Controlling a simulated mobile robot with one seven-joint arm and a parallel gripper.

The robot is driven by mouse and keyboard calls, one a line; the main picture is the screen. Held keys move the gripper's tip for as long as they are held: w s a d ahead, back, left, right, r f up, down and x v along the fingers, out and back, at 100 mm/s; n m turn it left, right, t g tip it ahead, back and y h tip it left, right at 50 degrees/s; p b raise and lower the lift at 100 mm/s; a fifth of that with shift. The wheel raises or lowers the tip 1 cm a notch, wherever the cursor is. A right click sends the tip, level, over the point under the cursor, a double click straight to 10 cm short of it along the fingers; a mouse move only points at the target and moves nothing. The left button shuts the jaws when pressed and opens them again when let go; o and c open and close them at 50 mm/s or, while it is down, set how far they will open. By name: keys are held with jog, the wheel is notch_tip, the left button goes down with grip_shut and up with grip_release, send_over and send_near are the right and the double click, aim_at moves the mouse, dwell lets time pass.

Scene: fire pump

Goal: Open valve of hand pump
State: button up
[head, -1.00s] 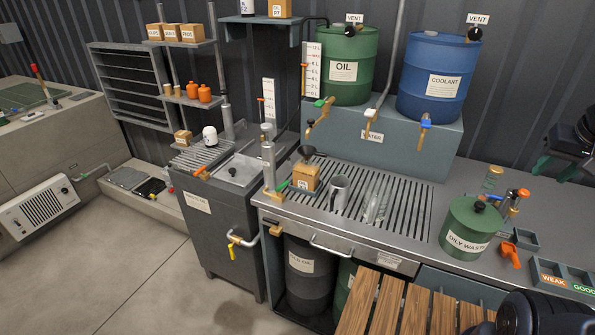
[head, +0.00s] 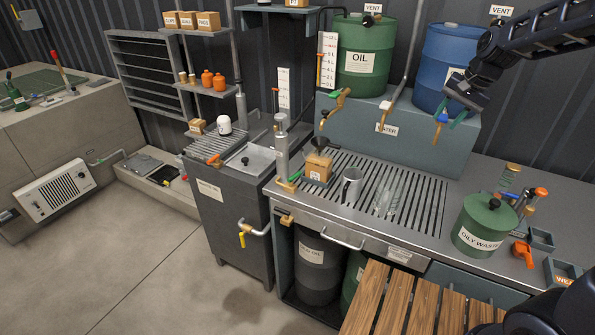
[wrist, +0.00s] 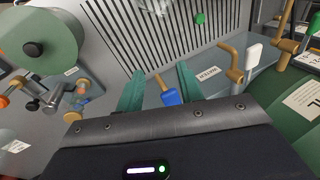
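In the head view a grey upright cylinder pump (head: 282,158) stands at the left end of the slatted counter. A green lever (head: 295,176) and a brass fitting (head: 286,186) are at its base. I cannot tell whether this valve is open. My gripper (head: 450,111) is at the upper right, in front of the blue coolant drum, well away from the pump. In the wrist view my gripper (wrist: 160,88) has its two teal fingers apart with nothing held. The blue handle of the coolant tap (wrist: 170,97) shows between them; I cannot tell whether they touch.
The green oil drum (head: 364,65) and blue coolant drum (head: 440,50) stand on a raised block. A funnel-topped box (head: 318,168), a metal mug (head: 352,185) and a clear vessel (head: 385,200) stand between pump and gripper. A green oily waste can (head: 484,225) is at right.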

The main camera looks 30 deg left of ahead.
jog(key=a+f, duration=0.3)
jog(key=a, duration=0.7)
jog(key=m+h, duration=0.1)
send_near(297, 173)
jog(key=shift+g, duration=0.4)
jog(key=x, duration=0.8)
jog(key=shift+w+f, duration=0.1)
jog(key=shift+w, duration=0.15)
grip_shut()
